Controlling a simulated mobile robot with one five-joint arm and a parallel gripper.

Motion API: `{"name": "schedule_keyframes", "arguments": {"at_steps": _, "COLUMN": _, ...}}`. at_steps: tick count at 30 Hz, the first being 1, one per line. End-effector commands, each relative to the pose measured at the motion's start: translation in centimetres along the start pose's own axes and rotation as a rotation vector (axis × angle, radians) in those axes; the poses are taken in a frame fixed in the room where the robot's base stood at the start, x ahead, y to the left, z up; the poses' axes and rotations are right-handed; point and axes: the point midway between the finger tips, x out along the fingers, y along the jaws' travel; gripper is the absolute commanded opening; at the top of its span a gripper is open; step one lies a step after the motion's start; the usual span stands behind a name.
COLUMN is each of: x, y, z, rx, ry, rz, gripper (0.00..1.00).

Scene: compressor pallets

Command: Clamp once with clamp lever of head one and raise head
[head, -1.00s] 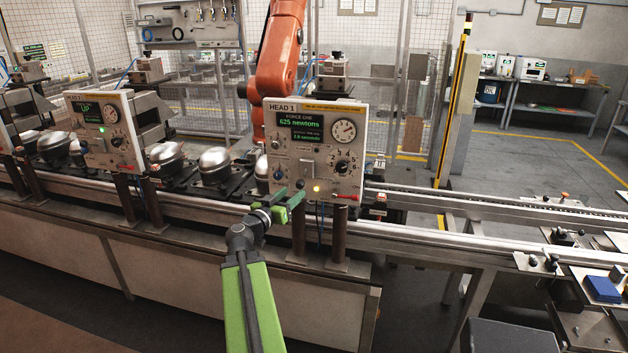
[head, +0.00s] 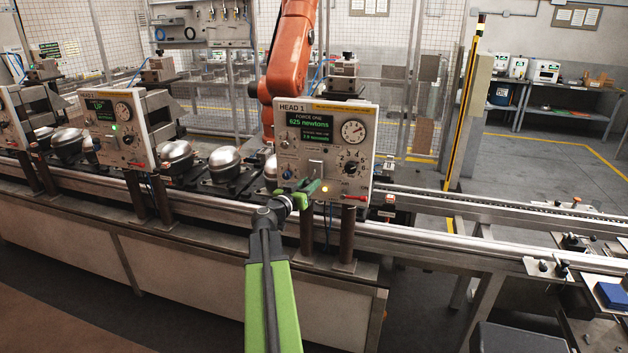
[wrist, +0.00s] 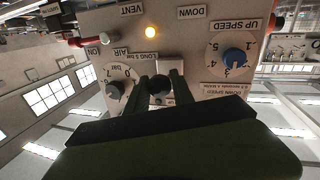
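The head one panel (head: 327,145) is a light box labelled HEAD 1, on two dark posts. Its green display (head: 307,122) reads 625 newtons, with a line in seconds under it. A yellow lamp (head: 324,188) is lit low on the panel, and shows in the wrist view (wrist: 151,32). My green gripper (head: 301,190) is at the panel's lower left, fingers apart. In the wrist view its fingertips (wrist: 160,84) stand either side of a dark round knob (wrist: 158,87), apparently the clamp lever's end. I cannot tell whether they touch it. The lever's shaft is mostly hidden.
A second panel (head: 119,130) with a green UP display stands to the left. Silver compressor shells (head: 224,161) sit on the conveyor between. An orange robot arm (head: 290,55) rises behind head one. The air dial (wrist: 115,88) and up speed knob (wrist: 233,57) flank my fingers.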

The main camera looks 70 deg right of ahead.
Motion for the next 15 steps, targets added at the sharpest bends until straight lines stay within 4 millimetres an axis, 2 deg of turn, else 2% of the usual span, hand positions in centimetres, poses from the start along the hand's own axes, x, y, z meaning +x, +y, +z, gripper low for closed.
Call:
{"name": "schedule_keyframes", "arguments": {"at_steps": 1, "x": -0.01, "y": -0.15, "z": -0.03, "rx": 0.000, "ry": 0.001, "rz": -0.004, "gripper": 0.15}}
{"name": "schedule_keyframes", "arguments": {"at_steps": 5, "x": 0.03, "y": -0.13, "z": -0.03, "rx": 0.000, "ry": 0.001, "rz": -0.004, "gripper": 0.00}}
{"name": "schedule_keyframes", "arguments": {"at_steps": 15, "x": 0.11, "y": -0.09, "z": -0.03, "rx": -0.001, "ry": 0.001, "rz": -0.004, "gripper": 0.00}}
